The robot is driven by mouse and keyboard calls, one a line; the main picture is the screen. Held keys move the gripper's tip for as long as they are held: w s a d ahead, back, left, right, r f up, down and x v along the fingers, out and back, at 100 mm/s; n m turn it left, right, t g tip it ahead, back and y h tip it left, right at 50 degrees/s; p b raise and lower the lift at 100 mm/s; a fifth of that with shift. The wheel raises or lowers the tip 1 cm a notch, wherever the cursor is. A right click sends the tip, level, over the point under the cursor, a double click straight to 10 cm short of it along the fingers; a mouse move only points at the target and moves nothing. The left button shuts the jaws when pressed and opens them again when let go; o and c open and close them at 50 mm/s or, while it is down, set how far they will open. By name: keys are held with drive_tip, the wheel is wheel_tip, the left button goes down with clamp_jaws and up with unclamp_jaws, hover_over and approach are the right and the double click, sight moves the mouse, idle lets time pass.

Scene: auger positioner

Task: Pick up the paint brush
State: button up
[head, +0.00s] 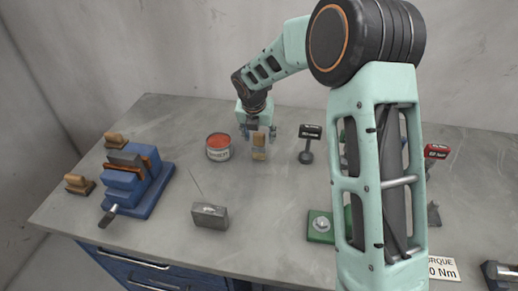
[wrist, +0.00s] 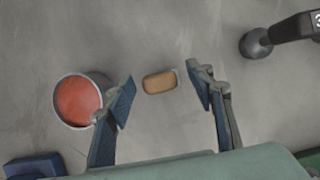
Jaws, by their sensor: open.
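The paint brush, as I take it, is a small tan upright block-like piece (head: 259,146) on the bench, right of the red paint can. In the wrist view its tan top (wrist: 160,82) shows between the fingertips, nearer the left one. My gripper (head: 259,133) is open and empty, just above and behind the brush in the head view. In the wrist view my gripper (wrist: 163,92) has a finger on each side of the brush, with visible gaps. I cannot tell the exact height between fingertips and brush.
The open red paint can (head: 218,147) stands close left; it also shows beside the left finger (wrist: 80,101).

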drive_tip(key=shift+w+f, duration=0.2)
drive_tip(key=shift+f, duration=0.2)
drive_tip(key=c, duration=1.2)
drive_tip(key=shift+c, duration=0.2)
drive_tip(key=shift+r, duration=0.55)
wheel_tip(320, 180, up, 2)
drive_tip(key=shift+a+r, duration=0.1)
drive_tip(key=shift+r, duration=0.15)
drive_tip(key=a+r, duration=0.9)
drive_tip(key=a, duration=0.4)
drive_tip(key=shift+a+r, duration=0.25)
drive_tip(key=shift+a, duration=0.15)
